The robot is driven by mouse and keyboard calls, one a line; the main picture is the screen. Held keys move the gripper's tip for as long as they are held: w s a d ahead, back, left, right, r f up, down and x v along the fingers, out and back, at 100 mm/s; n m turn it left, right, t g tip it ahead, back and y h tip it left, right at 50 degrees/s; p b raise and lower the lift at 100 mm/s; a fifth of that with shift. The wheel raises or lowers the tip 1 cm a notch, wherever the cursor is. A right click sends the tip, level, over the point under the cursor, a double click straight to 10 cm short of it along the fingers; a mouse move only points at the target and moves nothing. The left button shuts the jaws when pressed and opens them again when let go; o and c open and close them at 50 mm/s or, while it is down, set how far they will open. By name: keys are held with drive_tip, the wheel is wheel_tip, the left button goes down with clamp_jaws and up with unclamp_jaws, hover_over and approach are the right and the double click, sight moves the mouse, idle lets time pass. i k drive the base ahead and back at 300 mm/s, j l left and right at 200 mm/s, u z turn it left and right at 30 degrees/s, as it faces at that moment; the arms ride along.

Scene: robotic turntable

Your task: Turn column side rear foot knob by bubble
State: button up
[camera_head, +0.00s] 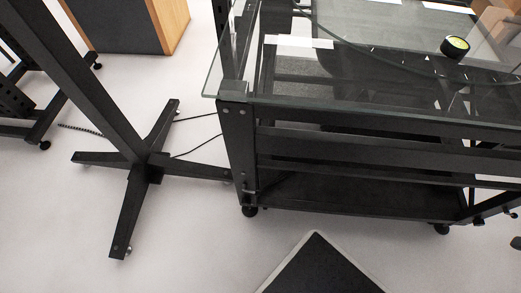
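A black column (85,85) leans across the left of the view and meets a cross-shaped base (148,166) on the floor. A small foot (127,252) shows at the end of the base's near arm. The table's near left foot (249,211) and near right foot (442,228) are dark and round. I cannot tell which foot is the rear one on the column side. My gripper is not in view.
A dark panel with a pale edge (318,262) stands at the bottom centre. Thin cables run on the floor between the column base and the table. A wooden cabinet (172,22) is at the back left. Pale floor (60,235) is clear at the lower left.

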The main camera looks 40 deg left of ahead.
sight(246, 201)
drive_tip(key=u, duration=0.45)
drive_tip(key=k+j+u, duration=0.1)
drive_tip(key=u, duration=0.75)
drive_tip(key=k+j+u, duration=0.1)
drive_tip(key=u, duration=0.35)
drive_tip(key=k+j+z, duration=0.1)
drive_tip(key=z, duration=0.65)
drive_tip(key=k+j+z, duration=0.1)
drive_tip(key=k+z, duration=0.3)
drive_tip(key=k, duration=0.15)
drive_tip(key=k+l+z, duration=0.1)
drive_tip(key=k+z, duration=0.3)
drive_tip(key=k, duration=0.15)
drive_tip(key=k+l, duration=0.15)
drive_tip(key=k, duration=0.25)
